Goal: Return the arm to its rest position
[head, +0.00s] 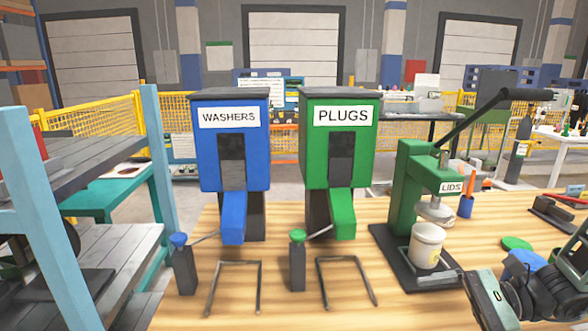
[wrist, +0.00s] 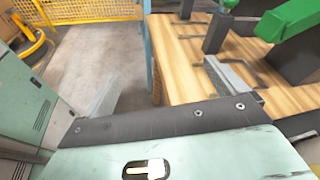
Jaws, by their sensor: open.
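My gripper (wrist: 162,84) shows in the wrist view with its two pale fingers wide apart and nothing between them. One finger is over the grey floor, the other over the edge of the wooden bench (wrist: 184,60). In the head view, part of my arm reaches in at the lower right, over the bench's right side.
The bench holds a blue WASHERS dispenser (head: 230,150), a green PLUGS dispenser (head: 341,145) and a green LIDS press (head: 411,190) with a white cup (head: 426,246) under it. A green lid (head: 516,243) lies near my arm. Blue-framed shelving (head: 158,160) stands left.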

